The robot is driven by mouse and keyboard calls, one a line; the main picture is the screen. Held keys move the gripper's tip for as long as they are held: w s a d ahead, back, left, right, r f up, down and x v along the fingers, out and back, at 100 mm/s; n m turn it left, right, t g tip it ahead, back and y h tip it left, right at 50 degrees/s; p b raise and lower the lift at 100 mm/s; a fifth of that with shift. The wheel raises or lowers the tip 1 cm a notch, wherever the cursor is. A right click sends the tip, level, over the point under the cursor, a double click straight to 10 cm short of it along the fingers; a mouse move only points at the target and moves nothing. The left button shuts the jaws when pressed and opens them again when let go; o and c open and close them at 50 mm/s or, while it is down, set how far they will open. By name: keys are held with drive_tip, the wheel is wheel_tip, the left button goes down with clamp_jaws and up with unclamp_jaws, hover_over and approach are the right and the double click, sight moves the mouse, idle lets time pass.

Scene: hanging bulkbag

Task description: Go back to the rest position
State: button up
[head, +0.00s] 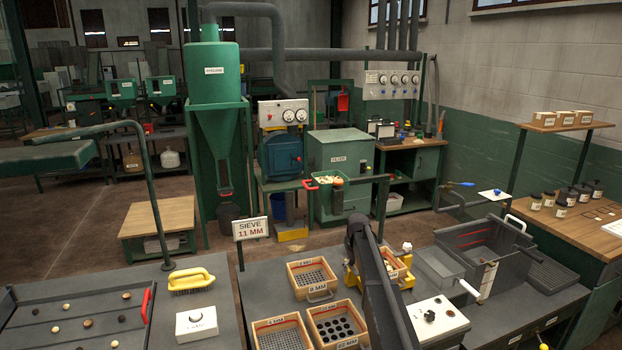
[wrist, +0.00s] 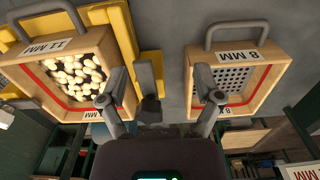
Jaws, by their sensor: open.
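My gripper (wrist: 160,82) is open and empty in the wrist view, its two fingers apart above the grey bench. In the head view my dark arm (head: 375,275) rises over the bench and hides part of the yellow frame (head: 350,278). My fingers cannot be made out there.
More wooden sieves (head: 311,261) stand on the front bench beside the sign SIEVE 11 MM (head: 250,228). A yellow brush (head: 191,279) and a tray with loose balls (head: 40,309) are at left. A grey sink-like bin (head: 490,246) is at right. The brown floor at left is open.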

drive_tip(key=s+m, duration=0.2)
drive_tip(key=s, duration=3.6)
drive_tip(key=shift+s+m, duration=0.25)
drive_tip(key=shift+m, duration=0.15)
